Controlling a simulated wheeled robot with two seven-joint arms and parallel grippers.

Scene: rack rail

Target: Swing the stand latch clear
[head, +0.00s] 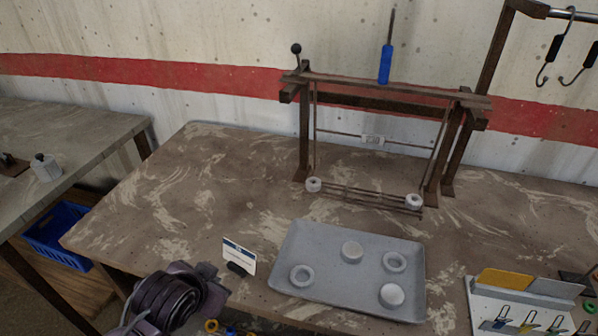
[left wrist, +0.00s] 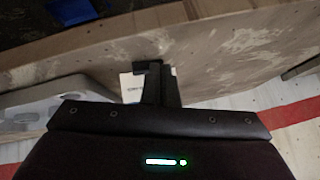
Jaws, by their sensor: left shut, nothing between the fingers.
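A dark brown stand (head: 304,130) stands upright at the back of the table. A short lever with a black ball knob (head: 296,49) rises from its top left corner; it looks like the latch and points up. My left gripper (head: 238,269) is low at the front left, well away from the stand. Its dark fingers are shut and empty, near a small white card (head: 241,252). They also show in the left wrist view (left wrist: 155,75), with the card (left wrist: 127,86) beside them. The stand is not clearly seen there. My right gripper is not in view.
A grey tray (head: 340,297) with several pale round pieces lies in front of the stand. A blue-handled screwdriver (head: 386,64) stands at the stand's top bar. A white holder (head: 500,312) sits front right. The table (head: 220,190) left of the stand is clear.

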